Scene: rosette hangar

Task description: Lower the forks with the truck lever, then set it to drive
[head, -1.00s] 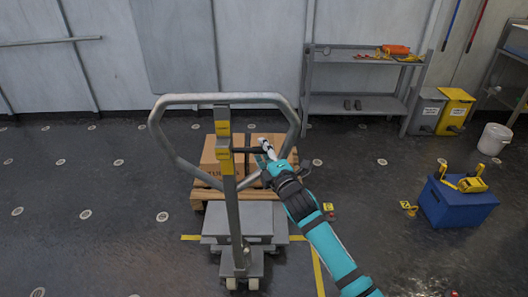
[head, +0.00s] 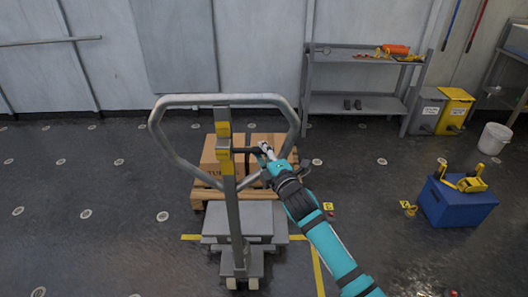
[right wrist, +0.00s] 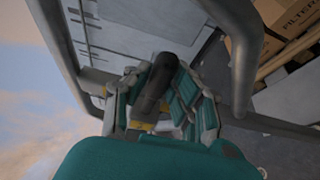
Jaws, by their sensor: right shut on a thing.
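The pallet truck (head: 237,210) stands ahead with its looped handle (head: 160,140) upright. A short dark lever (head: 244,151) sticks out to the right from the handle's post, beside yellow labels. My right gripper (head: 263,152) is at the lever's outer end and shut on it. In the right wrist view the dark lever grip (right wrist: 155,88) lies between the fingers of my right gripper (right wrist: 155,105). The forks are hidden under a wooden pallet (head: 205,195) with cardboard boxes (head: 210,158). My left gripper is not in view.
A blue box (head: 458,205) with a yellow device on top stands on the right. A grey shelf (head: 355,105), grey and yellow bins (head: 455,110) and a white bucket (head: 493,138) stand at the back right. The floor to the left is clear.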

